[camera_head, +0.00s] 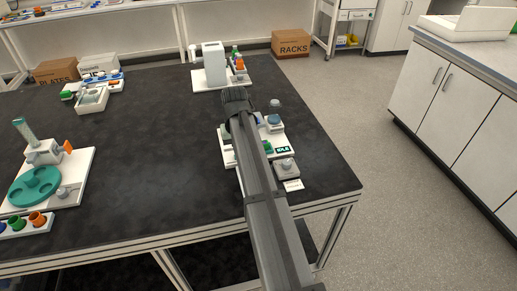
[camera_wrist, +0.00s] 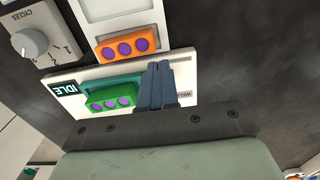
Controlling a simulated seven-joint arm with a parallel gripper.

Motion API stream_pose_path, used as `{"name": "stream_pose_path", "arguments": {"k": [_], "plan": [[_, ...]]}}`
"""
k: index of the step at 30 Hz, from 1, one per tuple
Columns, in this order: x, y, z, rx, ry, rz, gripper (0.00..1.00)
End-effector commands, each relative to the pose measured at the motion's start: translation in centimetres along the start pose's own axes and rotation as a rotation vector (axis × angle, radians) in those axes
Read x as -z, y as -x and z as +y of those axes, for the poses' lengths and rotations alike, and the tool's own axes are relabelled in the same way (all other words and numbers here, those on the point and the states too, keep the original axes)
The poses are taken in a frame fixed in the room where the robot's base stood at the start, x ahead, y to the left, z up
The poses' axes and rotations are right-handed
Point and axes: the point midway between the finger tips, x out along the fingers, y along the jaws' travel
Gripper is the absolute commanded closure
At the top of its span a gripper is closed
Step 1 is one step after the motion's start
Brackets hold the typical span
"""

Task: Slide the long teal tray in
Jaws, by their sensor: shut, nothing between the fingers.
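In the wrist view, a teal-green tray (camera_wrist: 96,91) with purple round wells sits at a white device panel (camera_wrist: 66,75), beside the IDLE label. Part of the tray may be hidden behind my fingers and the gripper body. My gripper (camera_wrist: 160,68) is shut and empty, its blue-grey fingers just right of the visible wells. I cannot tell whether they touch the tray. In the head view, my arm covers much of the white device (camera_head: 228,158), and the fingers are hidden.
An orange block (camera_wrist: 125,47) with purple wells lies above the teal tray in the wrist view. A CYCLES knob (camera_wrist: 30,43) is at the upper left. In the head view, a white apparatus (camera_head: 214,64) stands behind my arm.

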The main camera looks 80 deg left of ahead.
Motion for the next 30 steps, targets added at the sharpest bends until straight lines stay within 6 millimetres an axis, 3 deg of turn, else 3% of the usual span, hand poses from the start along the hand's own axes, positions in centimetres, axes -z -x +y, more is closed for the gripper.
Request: {"name": "stream_pose_path", "arguments": {"k": [17,30], "plan": [[0.0,-2.2,0.0,0.0,0.0,0.0,1.0],[0.0,-2.4,0.0,0.0,0.0,0.0,1.0]]}}
